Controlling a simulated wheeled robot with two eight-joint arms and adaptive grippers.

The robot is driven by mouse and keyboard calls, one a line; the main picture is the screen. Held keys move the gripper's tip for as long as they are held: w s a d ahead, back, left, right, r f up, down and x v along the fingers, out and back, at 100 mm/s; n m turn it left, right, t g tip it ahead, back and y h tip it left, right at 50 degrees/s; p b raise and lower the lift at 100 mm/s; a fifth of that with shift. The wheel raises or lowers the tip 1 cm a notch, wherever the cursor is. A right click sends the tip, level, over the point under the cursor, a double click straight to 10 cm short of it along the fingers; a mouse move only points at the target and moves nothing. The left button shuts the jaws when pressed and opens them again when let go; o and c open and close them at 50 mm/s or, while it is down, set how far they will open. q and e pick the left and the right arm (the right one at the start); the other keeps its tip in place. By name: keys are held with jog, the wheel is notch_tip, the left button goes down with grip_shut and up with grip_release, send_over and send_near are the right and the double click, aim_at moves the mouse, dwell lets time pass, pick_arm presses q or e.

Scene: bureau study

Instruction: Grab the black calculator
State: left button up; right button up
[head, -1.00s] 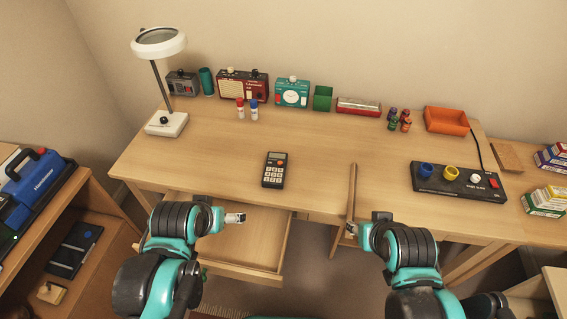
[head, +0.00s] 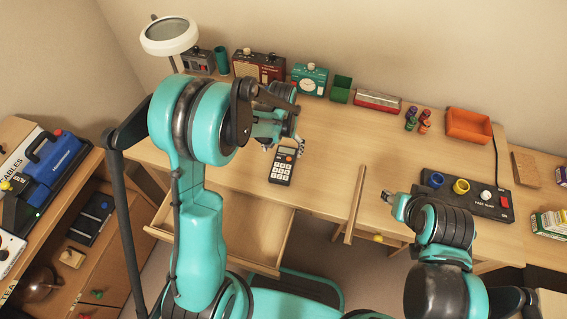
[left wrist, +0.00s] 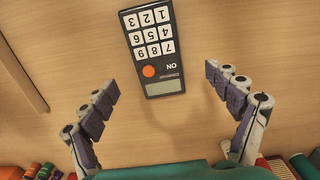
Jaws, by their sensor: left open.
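The black calculator (head: 282,167) lies flat on the wooden desk, near its front edge, with white keys and an orange button. In the left wrist view the calculator (left wrist: 152,50) lies ahead of and between the spread fingers. My left gripper (head: 284,145) is open above the far end of the calculator; in the wrist view the gripper (left wrist: 160,95) is empty and no finger seems to touch it.
An open drawer (head: 248,232) juts out below the desk's front edge. A black panel with knobs (head: 468,198) lies at right.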

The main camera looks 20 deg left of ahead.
aim_at(283, 163)
pick_arm(q)
jog(key=f+b, duration=0.1)
jog(key=f, duration=0.1)
jog(key=f+b, duration=0.1)
jog(key=f, duration=0.1)
jog(key=f+b, duration=0.1)
jog(key=f, duration=0.2)
jog(key=shift+s+d, duration=0.2)
jog(key=shift+d, duration=0.05)
jog(key=shift+r, duration=0.1)
jog(key=c, duration=1.4)
